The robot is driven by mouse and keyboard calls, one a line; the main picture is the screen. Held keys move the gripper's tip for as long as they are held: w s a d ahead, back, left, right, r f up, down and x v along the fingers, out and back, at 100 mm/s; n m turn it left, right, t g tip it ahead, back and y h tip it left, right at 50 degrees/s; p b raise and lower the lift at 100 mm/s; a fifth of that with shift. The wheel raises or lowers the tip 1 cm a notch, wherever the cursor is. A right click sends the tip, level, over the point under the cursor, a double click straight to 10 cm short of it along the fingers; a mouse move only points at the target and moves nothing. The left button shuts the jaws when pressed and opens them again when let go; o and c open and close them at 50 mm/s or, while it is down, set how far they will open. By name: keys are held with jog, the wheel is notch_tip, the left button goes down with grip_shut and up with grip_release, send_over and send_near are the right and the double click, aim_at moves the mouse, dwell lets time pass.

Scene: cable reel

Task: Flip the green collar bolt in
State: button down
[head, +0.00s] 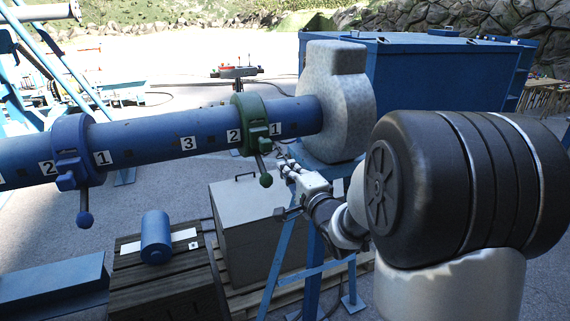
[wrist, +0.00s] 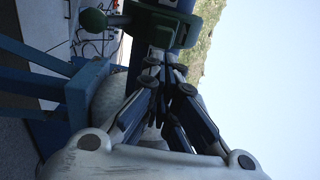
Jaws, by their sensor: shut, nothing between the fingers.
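The green collar (head: 253,124) sits around the blue pipe (head: 170,139), between the number plates 2 and 1. Its green bolt (head: 265,177) hangs down from the collar's lower front, with a round knob at the end. In the wrist view the green collar (wrist: 170,27) is at the top, with the knob (wrist: 93,20) to its left. My gripper (head: 283,163) is shut and empty, just right of the hanging bolt and below the collar. In the wrist view the fingertips (wrist: 165,65) are close under the collar; I cannot tell whether they touch it.
A blue collar (head: 72,151) with its own hanging bolt is further left on the pipe. A grey rounded block (head: 338,100) holds the pipe's right end. A grey box (head: 250,225) and a blue cylinder (head: 156,236) on dark boards stand below.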

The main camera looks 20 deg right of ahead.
jog(key=s+a+f+n+g+b, duration=0.4)
jog(key=s+f+n+b, duration=0.2)
jog(key=s, duration=0.6)
jog(key=s+a+f+n+g+b, duration=0.4)
jog(key=s+f+n+g+b, duration=0.1)
jog(key=s+f, duration=0.6)
jog(key=s+a+f+n+g+b, duration=0.4)
jog(key=s+f+n+b, duration=0.3)
jog(key=s, duration=0.6)
jog(key=shift+a+f+b, duration=0.6)
jog(key=shift+f+b, duration=0.1)
jog(key=shift+f, duration=0.05)
jog(key=c, duration=2.4)
grip_release()
